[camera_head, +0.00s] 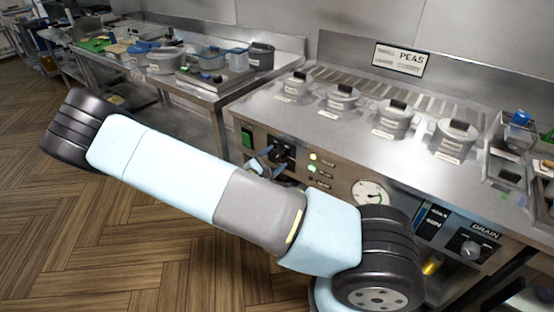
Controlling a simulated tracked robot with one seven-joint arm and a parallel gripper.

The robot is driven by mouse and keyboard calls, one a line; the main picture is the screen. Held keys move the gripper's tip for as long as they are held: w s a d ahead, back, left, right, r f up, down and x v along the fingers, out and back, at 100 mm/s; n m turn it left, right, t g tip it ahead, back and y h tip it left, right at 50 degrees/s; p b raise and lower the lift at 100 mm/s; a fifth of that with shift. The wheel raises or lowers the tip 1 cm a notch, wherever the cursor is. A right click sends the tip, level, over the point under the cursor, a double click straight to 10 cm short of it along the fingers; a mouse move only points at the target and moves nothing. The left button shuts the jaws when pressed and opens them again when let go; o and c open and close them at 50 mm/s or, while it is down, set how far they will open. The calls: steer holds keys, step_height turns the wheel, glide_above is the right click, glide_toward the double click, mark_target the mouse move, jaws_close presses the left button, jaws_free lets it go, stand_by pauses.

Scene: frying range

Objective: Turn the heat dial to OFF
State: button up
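The heat dial (285,151) is a dark knob on the steel front panel of the fryer, between a green switch and a column of small indicator lamps. My gripper (275,160) is at the dial, its bluish fingers spread apart close to the knob's near side. Whether the fingers touch or grip the dial is too small to tell. My arm crosses the view in front of the panel. The dial's markings and pointer cannot be read.
A green switch (247,136) is left of the dial; lit lamps (314,156) and a round gauge (369,193) are right of it. A drain knob (470,249) is further right. Lidded pots (341,97) stand on top. Wooden floor at left is clear.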

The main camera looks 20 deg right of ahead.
steer(key=c, duration=0.9)
steer(key=shift+d, duration=0.4)
steer(key=shift+a+f, duration=0.1)
steer(key=shift+a, duration=0.25)
